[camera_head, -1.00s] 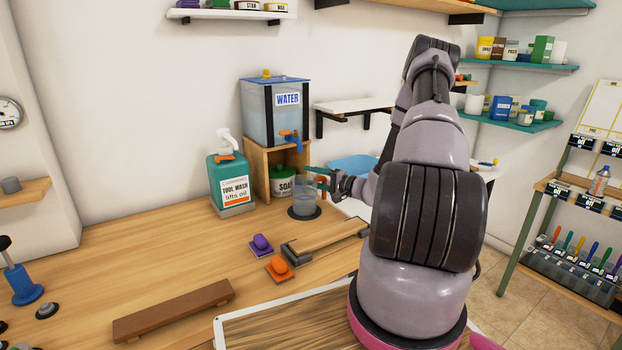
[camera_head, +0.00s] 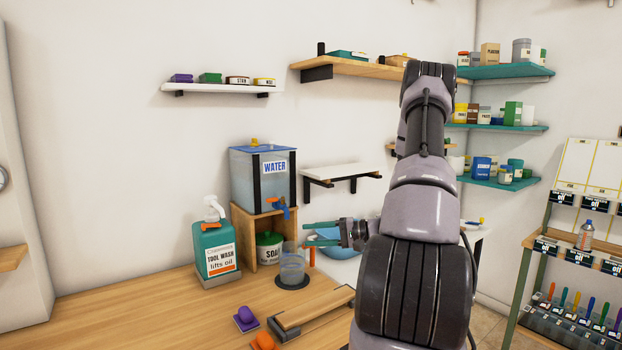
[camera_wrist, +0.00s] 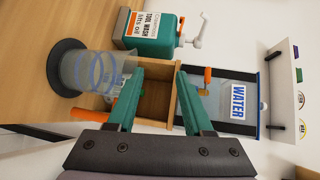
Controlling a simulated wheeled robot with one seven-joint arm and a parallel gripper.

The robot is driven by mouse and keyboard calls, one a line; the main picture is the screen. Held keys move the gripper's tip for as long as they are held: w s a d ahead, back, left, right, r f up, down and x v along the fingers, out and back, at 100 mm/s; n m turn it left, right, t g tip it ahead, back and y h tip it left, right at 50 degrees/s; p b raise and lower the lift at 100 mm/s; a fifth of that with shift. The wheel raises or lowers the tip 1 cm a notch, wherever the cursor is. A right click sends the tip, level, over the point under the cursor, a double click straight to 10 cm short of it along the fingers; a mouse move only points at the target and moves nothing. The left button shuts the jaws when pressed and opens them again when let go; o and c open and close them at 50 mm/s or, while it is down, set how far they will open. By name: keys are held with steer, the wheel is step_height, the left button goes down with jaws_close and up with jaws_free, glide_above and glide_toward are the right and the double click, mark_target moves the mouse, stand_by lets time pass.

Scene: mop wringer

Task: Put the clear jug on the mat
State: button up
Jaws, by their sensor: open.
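The clear jug (camera_head: 292,264) stands upright on a round dark mat (camera_head: 292,284) on the wooden bench, in front of the soap tub. In the wrist view the jug (camera_wrist: 88,70) shows at the left, its base on the dark mat (camera_wrist: 58,68). An orange-red part, perhaps the jug's handle (camera_wrist: 109,108), shows beside it. My gripper (camera_head: 306,233) is open and empty, with green fingers pointing left. It is above and to the right of the jug and apart from it. In the wrist view the gripper (camera_wrist: 158,70) has a wide gap between its fingertips.
A water tank (camera_head: 262,177) with a blue tap stands on a wooden stand (camera_head: 243,232). A tool wash bottle (camera_head: 214,248) is left of it and a soap tub (camera_head: 269,247) inside it. Purple (camera_head: 246,318) and orange (camera_head: 263,341) blocks lie in front. The left bench is clear.

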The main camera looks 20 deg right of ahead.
steer(key=s+a+r+n+g+h, duration=0.45)
steer(key=s+a+r+g, duration=0.35)
steer(key=s+a+r, duration=0.5)
steer(key=s+d+r+m+t+h, duration=0.1)
steer(key=s+r+t+h, duration=0.5)
steer(key=s+r, duration=0.3)
step_height(320, 180, up, 5)
steer(key=shift+s+d+f+h, duration=0.2)
steer(key=shift+d+h, duration=0.05)
steer(key=shift+h, duration=0.1)
